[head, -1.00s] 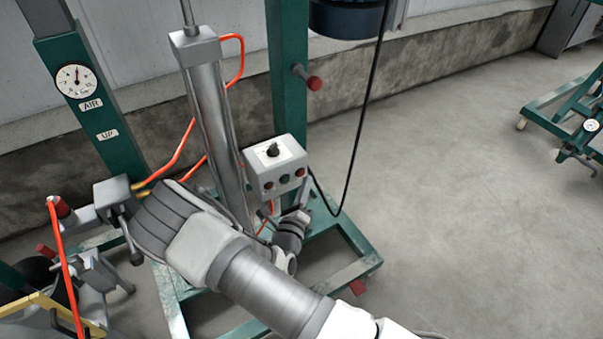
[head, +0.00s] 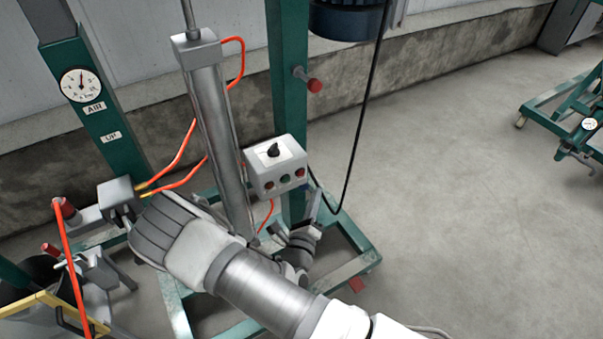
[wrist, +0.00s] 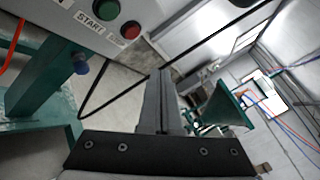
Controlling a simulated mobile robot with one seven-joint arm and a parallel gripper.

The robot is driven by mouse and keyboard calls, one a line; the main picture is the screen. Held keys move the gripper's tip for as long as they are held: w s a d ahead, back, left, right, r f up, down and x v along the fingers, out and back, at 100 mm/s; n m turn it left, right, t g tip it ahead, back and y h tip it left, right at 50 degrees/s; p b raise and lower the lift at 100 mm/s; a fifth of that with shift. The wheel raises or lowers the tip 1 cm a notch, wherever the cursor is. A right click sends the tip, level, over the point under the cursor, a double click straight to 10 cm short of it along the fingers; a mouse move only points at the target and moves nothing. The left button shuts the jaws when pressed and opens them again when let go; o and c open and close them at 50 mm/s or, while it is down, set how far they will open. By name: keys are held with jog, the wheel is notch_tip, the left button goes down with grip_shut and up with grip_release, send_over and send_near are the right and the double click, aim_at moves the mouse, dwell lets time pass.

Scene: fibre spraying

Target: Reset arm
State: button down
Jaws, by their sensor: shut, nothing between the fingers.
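My gripper (head: 314,206) is just below and to the right of the grey control box (head: 276,170) in the head view, partly hidden behind my own arm. In the wrist view my gripper's fingers (wrist: 160,82) are together and empty, pointing away into the room. The control box fills the upper left of the wrist view (wrist: 70,22), with a green button marked START (wrist: 105,9) and a red button (wrist: 130,30). The fingers appear apart from the box.
A green frame (head: 290,110) carries a metal cylinder (head: 218,140) with orange hoses. A black cable (head: 362,120) hangs right of the box. An air gauge (head: 81,85) is on the left post. Open concrete floor (head: 450,220) lies to the right.

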dwell(0.4)
jog(key=s+d+r+m+g+h, duration=0.3)
jog(key=d+r+m+g+h, duration=0.8)
jog(key=m, duration=0.6)
jog(key=s+d+r+m+g+y, duration=0.65)
jog(key=s+d+r+m, duration=0.25)
jog(key=s+m, duration=0.45)
jog(key=s+a+r+m+t+y, duration=0.2)
jog(key=s+a+r+m+y, duration=0.15)
jog(key=r+m, duration=0.25)
jog(key=s+a+r+m+t+y, duration=0.2)
jog(key=s+r+m+t+y, duration=0.1)
jog(key=r+m+y, duration=0.3)
notch_tip(320, 180, up, 18)
jog(key=h+p, duration=0.1)
jog(key=p, duration=1.7)
jog(key=shift+w+a+m+p, duration=0.25)
jog(key=shift+m+p, duration=0.1)
jog(key=shift+m, duration=0.1)
jog(key=shift+r, duration=0.1)
